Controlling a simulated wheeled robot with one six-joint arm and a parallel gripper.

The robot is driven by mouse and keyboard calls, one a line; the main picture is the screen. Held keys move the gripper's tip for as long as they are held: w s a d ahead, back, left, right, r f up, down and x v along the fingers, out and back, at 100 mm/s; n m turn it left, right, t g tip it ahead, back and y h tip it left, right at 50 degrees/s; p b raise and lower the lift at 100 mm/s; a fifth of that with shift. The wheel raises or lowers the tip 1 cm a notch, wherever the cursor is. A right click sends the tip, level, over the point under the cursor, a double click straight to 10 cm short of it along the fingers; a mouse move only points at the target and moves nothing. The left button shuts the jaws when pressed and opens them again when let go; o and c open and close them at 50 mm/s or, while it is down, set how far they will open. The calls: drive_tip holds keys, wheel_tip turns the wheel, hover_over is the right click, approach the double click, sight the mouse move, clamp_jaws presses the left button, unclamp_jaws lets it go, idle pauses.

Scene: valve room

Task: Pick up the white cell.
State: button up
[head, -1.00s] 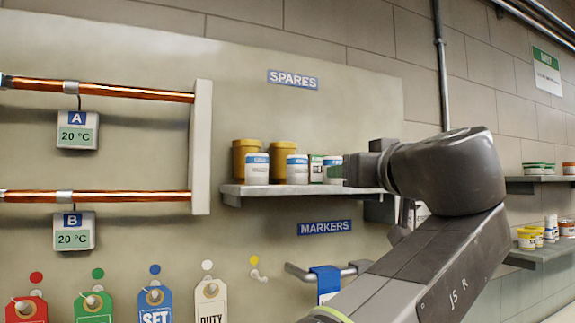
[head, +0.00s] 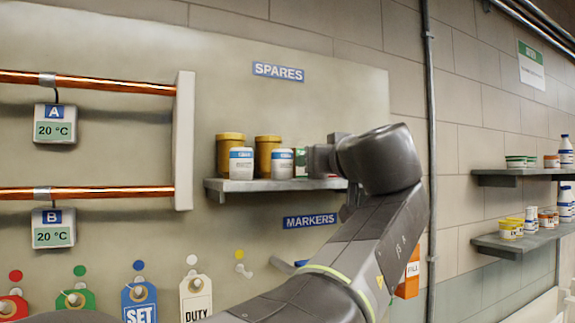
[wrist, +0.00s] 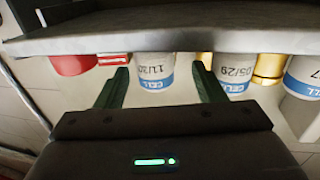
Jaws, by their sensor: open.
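Several white cells with blue labels stand on the spares shelf. In the head view, one white cell (head: 241,164) is at the left and another (head: 283,164) is nearer my gripper (head: 311,161). In the wrist view, which looks upside down, my gripper (wrist: 160,70) is open. Its dark green fingers straddle a white cell marked 11/30 (wrist: 153,68), with no visible grip on it. A cell marked 05/29 (wrist: 234,72) is just right of the right finger, and another (wrist: 303,78) is at the right edge. My gripper hides the third cell in the head view.
The shelf (head: 222,186) has a thick front edge, close in the wrist view. Gold-brown jars (head: 230,148) stand behind the cells. A green-and-white box (head: 300,158) is beside my gripper. A red item (wrist: 72,65) is left of the fingers. Side shelves (head: 500,244) are at the right.

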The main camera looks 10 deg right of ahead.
drive_tip(key=shift+w+r, duration=0.2)
drive_tip(key=shift+w, duration=0.25)
drive_tip(key=w, duration=0.3)
drive_tip(key=shift+w+r+p, duration=0.15)
drive_tip(key=shift+w+p, duration=0.2)
drive_tip(key=shift+w, duration=0.05)
drive_tip(key=shift+w+a, duration=0.15)
drive_tip(key=shift+w, duration=0.1)
drive_tip(key=c, duration=1.1)
